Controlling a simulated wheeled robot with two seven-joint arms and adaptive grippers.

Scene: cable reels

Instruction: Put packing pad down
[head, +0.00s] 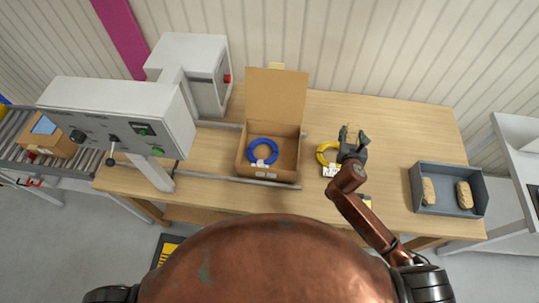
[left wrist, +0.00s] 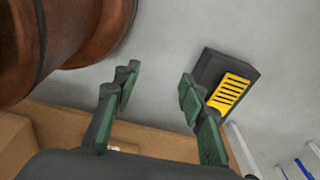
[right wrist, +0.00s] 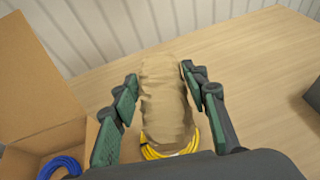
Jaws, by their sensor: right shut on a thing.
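My right gripper (right wrist: 160,105) is shut on a tan, crumpled packing pad (right wrist: 166,108), with a finger on each side of it. In the head view the right gripper (head: 353,143) is over the table, right of the open cardboard box (head: 268,176); the pad's top (head: 349,132) shows between its fingers. A yellow cable coil (head: 325,154) with a white label lies on the table by the gripper, partly hidden. It also shows below the pad in the right wrist view (right wrist: 154,153). My left gripper (left wrist: 155,105) is open and empty, below the table's front.
The box holds a blue cable coil (head: 262,150), and its lid stands up at the back. A grey bin (head: 447,209) with two more pads is at the right. A grey machine (head: 125,110) stands at the left. Bare tabletop (head: 405,130) lies between gripper and bin.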

